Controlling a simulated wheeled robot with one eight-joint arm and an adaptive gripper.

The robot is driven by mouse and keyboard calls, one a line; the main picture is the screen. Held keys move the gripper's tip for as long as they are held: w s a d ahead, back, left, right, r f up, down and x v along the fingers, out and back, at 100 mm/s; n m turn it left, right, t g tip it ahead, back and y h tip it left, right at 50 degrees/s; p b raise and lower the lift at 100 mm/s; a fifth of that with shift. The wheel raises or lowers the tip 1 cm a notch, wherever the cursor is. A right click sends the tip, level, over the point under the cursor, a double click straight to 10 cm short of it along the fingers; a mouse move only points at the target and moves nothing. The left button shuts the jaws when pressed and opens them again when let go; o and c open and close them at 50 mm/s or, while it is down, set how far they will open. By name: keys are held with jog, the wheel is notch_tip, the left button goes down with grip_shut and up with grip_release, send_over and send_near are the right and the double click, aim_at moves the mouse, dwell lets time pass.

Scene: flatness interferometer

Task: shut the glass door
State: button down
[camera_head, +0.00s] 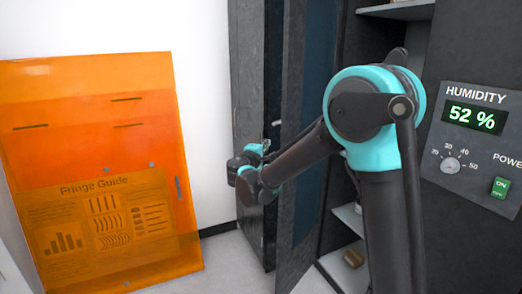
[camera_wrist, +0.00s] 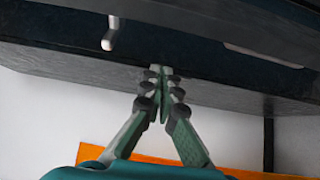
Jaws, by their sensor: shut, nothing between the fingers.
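The glass door (camera_head: 318,75) stands open in the head view, a dark frame around a bluish dark pane, to the left of the cabinet's open front. In the wrist view its grey frame (camera_wrist: 70,82) crosses the upper part, with dark glass above. A pale handle (camera_wrist: 111,34) sticks out at the upper left. My gripper (camera_wrist: 160,75) is shut and empty, its fingertips in front of the frame's edge; I cannot tell whether they touch it. In the head view the arm reaches left across the door, and the fingertips are hard to make out.
The dark cabinet has pale shelves (camera_head: 350,218) with a small brown object (camera_head: 353,258) low down. A humidity panel (camera_head: 475,140) reading 52 % is at right. An orange translucent sheet (camera_head: 90,130) leans at left before a white wall. Some floor shows between sheet and door.

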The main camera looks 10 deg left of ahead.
jog(key=shift+s+d, duration=0.1)
jog(key=shift+d, duration=1.9)
